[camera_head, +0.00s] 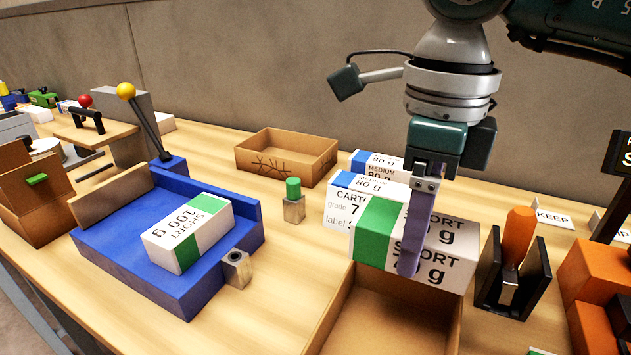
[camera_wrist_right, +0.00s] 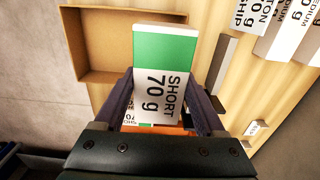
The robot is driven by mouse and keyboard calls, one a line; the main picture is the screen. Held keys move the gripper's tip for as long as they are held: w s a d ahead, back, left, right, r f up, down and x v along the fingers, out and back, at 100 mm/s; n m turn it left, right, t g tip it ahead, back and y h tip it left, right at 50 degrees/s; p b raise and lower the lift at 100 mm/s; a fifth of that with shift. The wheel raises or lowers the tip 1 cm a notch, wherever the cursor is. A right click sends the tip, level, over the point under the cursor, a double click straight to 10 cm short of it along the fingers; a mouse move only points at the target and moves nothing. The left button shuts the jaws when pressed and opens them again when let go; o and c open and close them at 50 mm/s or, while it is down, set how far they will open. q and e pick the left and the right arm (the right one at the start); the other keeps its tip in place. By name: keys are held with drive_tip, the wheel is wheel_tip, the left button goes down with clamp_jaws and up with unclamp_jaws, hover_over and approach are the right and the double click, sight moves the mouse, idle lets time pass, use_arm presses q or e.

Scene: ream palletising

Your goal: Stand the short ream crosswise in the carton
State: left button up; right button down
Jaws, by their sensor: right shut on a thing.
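A short ream (camera_head: 378,228), white with a green band and marked SHORT 70 g, is held by my right gripper (camera_head: 416,220). The gripper is shut across the ream's sides. In the right wrist view the ream (camera_wrist_right: 165,52) sits between the two fingers (camera_wrist_right: 162,108). An open brown carton (camera_head: 335,313) lies below the ream in the head view. The ream hangs over its far part and hides some of it. The carton (camera_wrist_right: 88,77) shows behind the ream in the wrist view, and the part I see is empty. My left gripper is not in view.
Medium 80 g reams (camera_head: 375,163) and a carton label sign (camera_head: 343,205) stand close behind the held ream. A blue tray (camera_head: 120,255) holds a SHORT 100 g ream (camera_head: 187,232). A black holder with an orange handle (camera_head: 517,235) stands right of the carton. Another brown box (camera_head: 258,161) stands behind.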

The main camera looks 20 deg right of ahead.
wheel_tip(320, 180, down, 6)
drive_tip(key=b, duration=0.4)
drive_tip(key=shift+r+b, duration=0.2)
drive_tip(key=shift+b, duration=0.1)
unclamp_jaws()
wheel_tip(320, 180, up, 10)
idle(0.4)
idle(0.3)
